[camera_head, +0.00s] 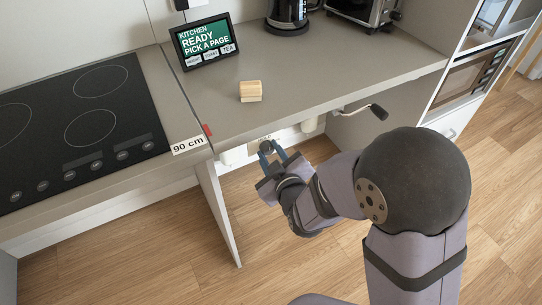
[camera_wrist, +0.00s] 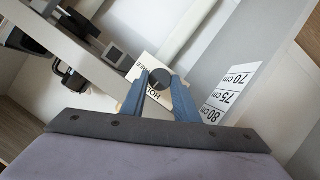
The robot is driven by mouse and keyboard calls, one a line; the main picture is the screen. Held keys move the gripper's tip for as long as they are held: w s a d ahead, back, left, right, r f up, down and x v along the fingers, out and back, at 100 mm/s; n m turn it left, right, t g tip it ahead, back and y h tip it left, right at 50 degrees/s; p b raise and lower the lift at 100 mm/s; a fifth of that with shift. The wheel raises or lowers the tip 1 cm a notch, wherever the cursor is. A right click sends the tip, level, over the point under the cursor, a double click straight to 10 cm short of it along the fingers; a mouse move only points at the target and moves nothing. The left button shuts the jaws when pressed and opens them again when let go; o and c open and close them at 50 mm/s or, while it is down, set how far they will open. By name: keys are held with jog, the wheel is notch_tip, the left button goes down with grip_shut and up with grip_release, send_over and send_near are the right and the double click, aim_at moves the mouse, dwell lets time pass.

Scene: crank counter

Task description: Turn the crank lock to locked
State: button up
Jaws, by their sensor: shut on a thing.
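The crank lock's dark round knob (camera_wrist: 159,76) sits on a pale plate (camera_wrist: 148,66) under the counter's front edge. My gripper (camera_wrist: 161,84) is shut on this knob, one blue finger at each side. In the head view my gripper (camera_head: 270,150) reaches under the counter edge to the same spot. The plate carries upside-down lettering that looks like HOLD near the fingers and other letters at its upper left; the fingers hide part of it. I cannot tell which setting the knob points to.
The crank handle (camera_head: 378,112) sticks out under the counter (camera_head: 320,67), right of my gripper. A wooden block (camera_head: 250,91) and a display (camera_head: 206,43) stand on top. The 90 cm label (camera_head: 188,145) is on the left edge, beside the cooktop (camera_head: 80,120).

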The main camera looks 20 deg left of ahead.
jog(key=shift+n+t, duration=0.3)
jog(key=shift+n, duration=0.2)
jog(key=o, duration=1.1)
jog(key=shift+c, duration=0.2)
jog(key=shift+r+p, duration=0.75)
jog(key=shift+r, duration=4.25)
